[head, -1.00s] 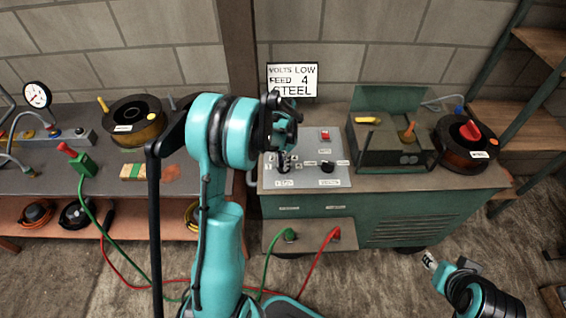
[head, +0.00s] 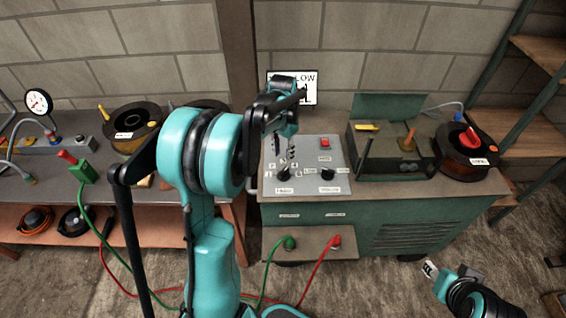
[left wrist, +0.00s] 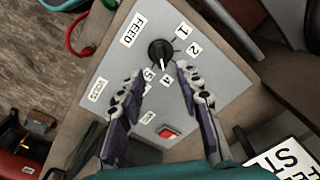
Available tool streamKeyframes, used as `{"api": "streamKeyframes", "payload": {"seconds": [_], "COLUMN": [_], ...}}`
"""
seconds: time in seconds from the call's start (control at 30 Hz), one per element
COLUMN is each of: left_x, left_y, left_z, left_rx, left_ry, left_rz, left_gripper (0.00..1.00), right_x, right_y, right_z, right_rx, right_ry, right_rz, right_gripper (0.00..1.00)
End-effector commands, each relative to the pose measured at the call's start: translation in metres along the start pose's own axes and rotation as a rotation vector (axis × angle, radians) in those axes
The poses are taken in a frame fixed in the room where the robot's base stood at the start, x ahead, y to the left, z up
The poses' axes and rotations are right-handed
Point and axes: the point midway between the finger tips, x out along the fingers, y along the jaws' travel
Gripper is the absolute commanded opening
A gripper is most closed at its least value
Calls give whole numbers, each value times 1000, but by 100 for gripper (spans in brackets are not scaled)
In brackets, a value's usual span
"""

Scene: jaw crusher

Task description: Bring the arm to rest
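The grey control panel (head: 308,150) sits on top of the green machine. My left gripper (head: 284,156) is above the panel's left part, fingers down. In the left wrist view my left gripper (left wrist: 161,78) has its two fingers spread with nothing between the tips. The black feed knob (left wrist: 160,52) lies beyond the fingertips, apart from them, with its white mark toward the 4 label. In the head view the feed knob (head: 284,175) shows just below the fingers. My right gripper (head: 438,272) is low at the right, away from the machine; its fingers are too unclear to judge.
A second knob (head: 328,174) and a red button (head: 325,143) are on the panel. A white sign (head: 308,92) stands behind, partly covered by my left arm. A dark spool (head: 465,150) stands at right. Green and red cables (head: 315,262) hang in front.

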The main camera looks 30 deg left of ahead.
Motion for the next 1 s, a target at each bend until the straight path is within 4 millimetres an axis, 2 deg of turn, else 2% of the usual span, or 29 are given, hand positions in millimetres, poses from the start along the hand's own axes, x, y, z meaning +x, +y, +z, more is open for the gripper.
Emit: {"api": "streamKeyframes", "payload": {"seconds": [0.1,0.2,0.77,0.87,1.0], "left_x": [-16,-22,-24,-31,-54], "left_y": [0,0,0,7,35], "left_z": [0,0,0,4,20], "left_rx": [0,0,0,-3,-17], "left_ry": [0,0,1,15,82], "left_rz": [0,0,0,-7,-33], "left_gripper": [34,34,34,34,34], "right_x": [0,0,0,0,0], "right_y": [0,0,0,0,0], "right_z": [0,0,0,0,0], "right_rx": [0,0,0,0,0], "right_ry": [0,0,0,0,0], "right_rz": [0,0,0,0,0], "right_gripper": [40,40,40,40,40]}}
